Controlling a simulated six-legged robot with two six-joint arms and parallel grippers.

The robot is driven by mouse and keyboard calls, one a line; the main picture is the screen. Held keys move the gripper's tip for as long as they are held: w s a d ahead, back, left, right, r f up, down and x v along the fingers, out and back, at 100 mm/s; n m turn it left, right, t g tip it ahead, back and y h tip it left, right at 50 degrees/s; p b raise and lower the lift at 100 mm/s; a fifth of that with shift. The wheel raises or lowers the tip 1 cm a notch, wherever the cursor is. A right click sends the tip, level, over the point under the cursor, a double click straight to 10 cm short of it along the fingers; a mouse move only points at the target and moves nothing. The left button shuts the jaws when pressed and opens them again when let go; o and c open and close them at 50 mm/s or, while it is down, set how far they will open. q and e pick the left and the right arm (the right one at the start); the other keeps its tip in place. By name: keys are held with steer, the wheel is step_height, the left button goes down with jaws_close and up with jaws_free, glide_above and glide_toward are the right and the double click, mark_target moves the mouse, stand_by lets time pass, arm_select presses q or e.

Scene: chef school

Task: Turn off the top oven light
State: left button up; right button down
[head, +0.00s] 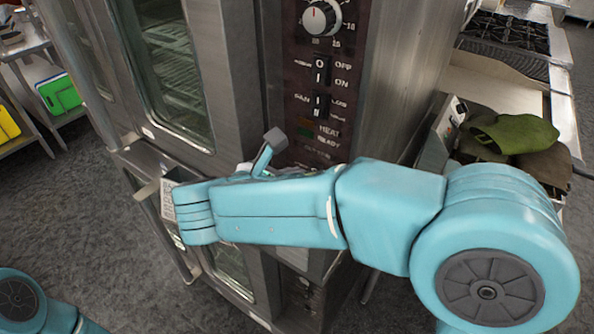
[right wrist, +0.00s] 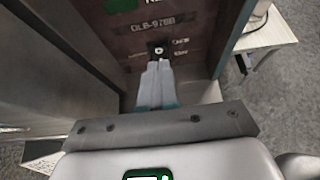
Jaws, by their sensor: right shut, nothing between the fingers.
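The top oven's dark control panel (head: 300,90) shows in the head view beside its glass door (head: 168,62). It carries a dial (head: 321,17), an OFF/ON rocker switch (head: 321,70) and a second rocker (head: 320,105). In the right wrist view, a small black switch with a pale symbol (right wrist: 157,47) sits below the panel's model label. My right gripper (right wrist: 158,64) is shut and empty, with its fingertips at the lower edge of this switch. I cannot tell whether they touch it. My left gripper is out of view.
A second oven (head: 232,270) stands below, partly hidden by my arm. At right, green and brown cloths (head: 515,135) lie beside the oven, with a stove (head: 505,32) behind. Racks with coloured boards (head: 60,93) stand at left. Grey floor is open at lower left.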

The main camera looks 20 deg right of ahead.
steer(key=r+v, duration=0.1)
steer(key=v, duration=0.8)
steer(key=shift+w+d+r, duration=0.2)
steer(key=shift+w+r, duration=0.05)
steer(key=shift+r, duration=0.1)
steer(key=shift+d, duration=0.1)
